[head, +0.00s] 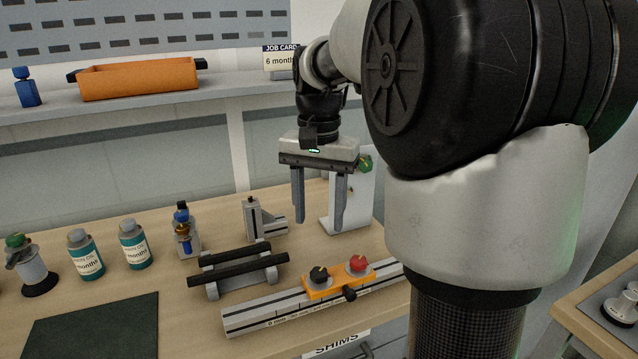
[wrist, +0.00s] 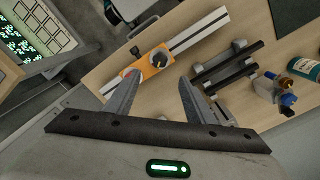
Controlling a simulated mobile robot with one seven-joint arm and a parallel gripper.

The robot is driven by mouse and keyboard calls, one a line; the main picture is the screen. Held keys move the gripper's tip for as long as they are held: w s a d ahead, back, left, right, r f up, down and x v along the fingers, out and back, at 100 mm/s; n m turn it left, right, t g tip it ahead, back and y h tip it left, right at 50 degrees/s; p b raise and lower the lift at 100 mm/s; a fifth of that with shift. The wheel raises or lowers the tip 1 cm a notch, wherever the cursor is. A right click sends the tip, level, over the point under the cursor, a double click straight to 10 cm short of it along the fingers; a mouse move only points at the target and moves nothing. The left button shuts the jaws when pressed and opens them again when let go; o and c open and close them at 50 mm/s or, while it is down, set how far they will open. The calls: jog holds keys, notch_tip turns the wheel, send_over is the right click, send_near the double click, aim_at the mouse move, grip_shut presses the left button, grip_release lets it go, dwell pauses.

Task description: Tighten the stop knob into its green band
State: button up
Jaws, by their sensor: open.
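An orange carriage (head: 323,287) sits on a pale slotted rail (head: 262,314) on the wooden bench. It carries a black knob (head: 319,273) on top at left and a red knob (head: 358,264) on top at right. A black side knob (head: 349,294) sticks out of its front. I cannot tell which is the stop knob, and no green band is clear. My gripper (head: 319,226) is open and empty, pointing down above the bench, apart from the knobs. In the wrist view, the orange carriage (wrist: 151,76) shows between and beyond the fingers.
A grey stand with black bars (head: 236,270) lies behind the rail. A grey bracket (head: 264,219) and a white upright panel (head: 350,205) with a green knob stand further back. Bottles (head: 135,246) and a dark mat (head: 95,328) are at left.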

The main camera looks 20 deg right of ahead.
notch_tip(320, 180, up, 4)
jog(key=shift+r+p, duration=0.2)
jog(key=shift+p, duration=0.15)
